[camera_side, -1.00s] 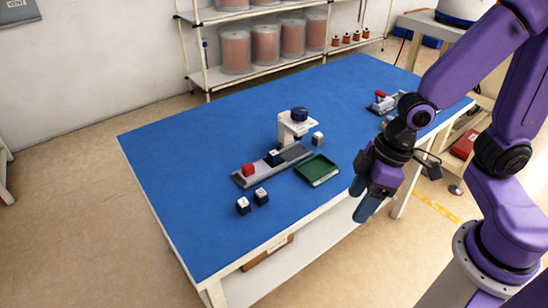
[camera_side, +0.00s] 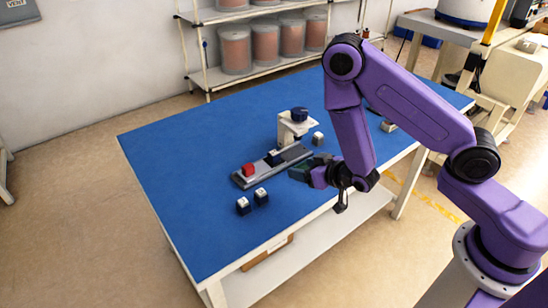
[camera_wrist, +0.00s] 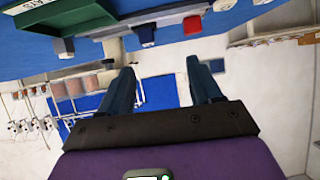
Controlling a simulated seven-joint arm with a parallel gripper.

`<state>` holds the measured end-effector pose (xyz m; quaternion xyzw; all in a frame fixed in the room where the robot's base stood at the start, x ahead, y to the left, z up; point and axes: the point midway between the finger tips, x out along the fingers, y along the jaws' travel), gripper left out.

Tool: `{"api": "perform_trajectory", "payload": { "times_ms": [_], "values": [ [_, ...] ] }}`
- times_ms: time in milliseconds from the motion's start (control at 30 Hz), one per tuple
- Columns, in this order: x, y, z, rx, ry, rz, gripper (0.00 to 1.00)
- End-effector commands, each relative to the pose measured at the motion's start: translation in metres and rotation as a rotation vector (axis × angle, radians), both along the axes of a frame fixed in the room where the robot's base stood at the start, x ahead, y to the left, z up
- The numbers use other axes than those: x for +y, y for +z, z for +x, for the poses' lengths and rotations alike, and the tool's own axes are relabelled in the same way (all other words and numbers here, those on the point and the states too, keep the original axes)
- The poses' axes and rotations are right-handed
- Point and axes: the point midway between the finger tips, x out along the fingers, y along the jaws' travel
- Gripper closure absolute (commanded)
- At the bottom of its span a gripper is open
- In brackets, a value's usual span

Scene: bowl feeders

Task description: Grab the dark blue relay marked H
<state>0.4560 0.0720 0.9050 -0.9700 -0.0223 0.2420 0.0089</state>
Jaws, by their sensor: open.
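Another dark blue relay (camera_side: 274,158) sits on the grey rail (camera_side: 294,152), beside a red relay (camera_side: 249,170). The letters are too small to read, so I cannot tell which is H. My gripper (camera_side: 303,174) is open, right of the rail and of the two loose relays, apart from them. The wrist view shows its spread, empty fingers (camera_wrist: 160,66), with the red relay (camera_wrist: 192,25) beyond them.
A white press with a dark blue knob (camera_side: 299,114) stands behind the rail, with a grey relay (camera_side: 318,138) to its right. The green tray (camera_wrist: 65,17) shows in the wrist view; my gripper largely covers it in the side view. The table's left part is clear.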

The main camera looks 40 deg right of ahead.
Motion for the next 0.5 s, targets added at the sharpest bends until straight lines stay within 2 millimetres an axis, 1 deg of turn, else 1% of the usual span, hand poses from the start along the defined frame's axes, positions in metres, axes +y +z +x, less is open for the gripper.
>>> {"api": "perform_trajectory", "payload": {
  "times_ms": [100, 267, 367, 500],
  "values": [
    [-0.011, -0.001, 0.0, -0.056, -0.029, -0.019, 0.36],
    [-0.016, 0.0, 0.003, -0.095, -0.043, -0.027, 0.36],
    [-0.016, -0.003, 0.013, -0.1, -0.045, -0.024, 0.36],
    [-0.017, -0.012, 0.034, -0.101, -0.046, -0.024, 0.36]
  ]
}}
